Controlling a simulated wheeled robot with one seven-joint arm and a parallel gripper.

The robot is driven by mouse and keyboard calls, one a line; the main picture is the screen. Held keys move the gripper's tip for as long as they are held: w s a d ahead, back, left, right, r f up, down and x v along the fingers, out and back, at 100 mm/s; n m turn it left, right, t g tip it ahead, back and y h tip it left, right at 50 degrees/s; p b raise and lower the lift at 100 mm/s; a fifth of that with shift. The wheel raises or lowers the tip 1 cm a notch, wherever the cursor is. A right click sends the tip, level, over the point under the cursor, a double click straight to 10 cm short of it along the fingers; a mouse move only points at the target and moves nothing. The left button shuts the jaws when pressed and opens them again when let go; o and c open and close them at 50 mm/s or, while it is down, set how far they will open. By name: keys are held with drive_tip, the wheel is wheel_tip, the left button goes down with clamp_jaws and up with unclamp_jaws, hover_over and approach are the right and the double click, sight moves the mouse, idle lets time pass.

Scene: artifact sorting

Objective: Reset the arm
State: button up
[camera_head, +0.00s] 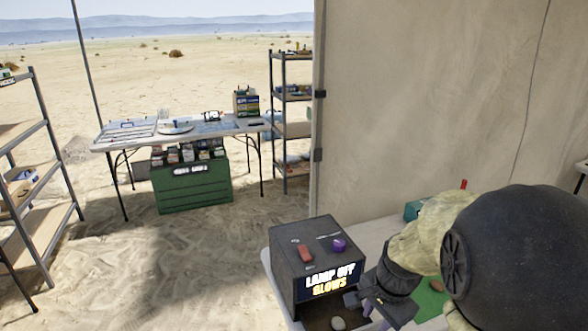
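My arm (520,265) fills the lower right of the head view, a large black rounded joint with a beige-covered link beside it. It reaches down and left over a light table (376,234). My gripper (364,304) is at the arm's lower end, close to the front right side of a dark box (308,258). I cannot tell whether it touches the box. The fingers are small and partly hidden by the arm, so their opening and anything between them cannot be made out.
A tent wall (430,100) stands behind. Shelves (40,200), a folding table (190,135) and a green crate (192,185) stand farther off.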

drive_tip(key=s+a+r+n+p, duration=0.4)
drive_tip(key=s+r+n+p, duration=0.2)
drive_tip(key=n, duration=0.6)
drive_tip(key=shift+s+a+r+t+h+p, duration=0.15)
drive_tip(key=shift+s+r+t+h+p, duration=0.15)
drive_tip(key=shift+p, duration=0.5)
